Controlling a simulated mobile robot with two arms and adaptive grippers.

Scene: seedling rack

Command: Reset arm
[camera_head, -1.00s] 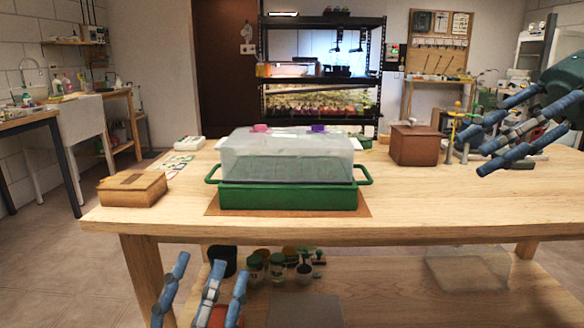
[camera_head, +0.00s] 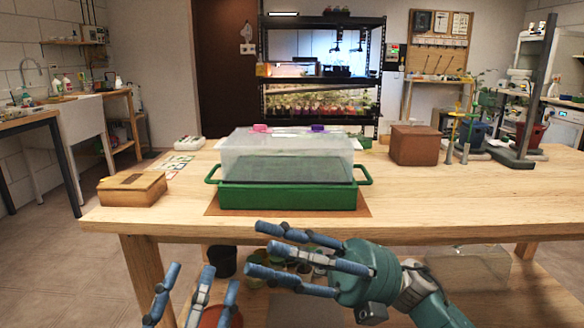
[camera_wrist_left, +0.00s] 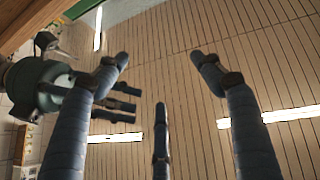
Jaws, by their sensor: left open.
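My left gripper (camera_head: 203,275) is at the bottom left, in front of the table. Its blue fingers point up, spread open and empty; they also show in the left wrist view (camera_wrist_left: 160,85). My right gripper (camera_head: 262,248) is in front of the table's near edge, low in the middle, its arm coming from the lower right. Its blue fingers point left, spread apart with nothing between them. Part of it shows at the left of the left wrist view (camera_wrist_left: 122,100). The two grippers are apart.
A green tray (camera_head: 290,197) with a clear lid (camera_head: 285,155) stands on the wooden table (camera_head: 440,205). A cardboard box (camera_head: 132,188) is at the left, a brown box (camera_head: 413,147) and a grey stand (camera_head: 513,160) at the right. Pots and jars sit on the lower shelf.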

